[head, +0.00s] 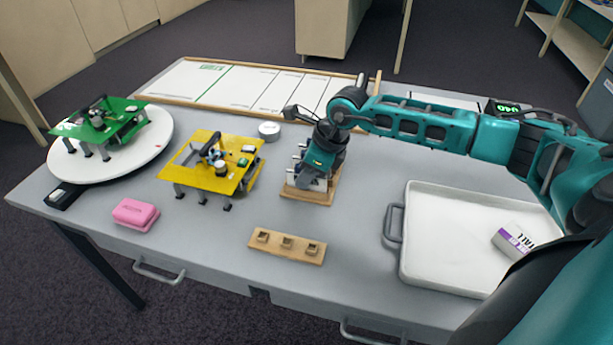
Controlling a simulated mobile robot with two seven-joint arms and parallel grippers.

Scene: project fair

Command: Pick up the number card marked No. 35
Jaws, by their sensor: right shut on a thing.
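A small wooden stand (322,197) sits near the middle of the grey table, with white card-like pieces (319,184) low in it. My right gripper (303,172) reaches down over this stand, pointing down. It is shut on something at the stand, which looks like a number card. The gripper hides most of it, and no number can be read, so I cannot tell whether it is No. 35 or whether it is clear of the stand. My left gripper is not in view.
Left are a green model (101,121) on a white turntable (160,140), a yellow model (213,164) and a pink block (135,213). A wooden holder (287,245) lies in front. A white tray (450,230) with a box (512,240) is right. A ruled board (240,87) lies behind.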

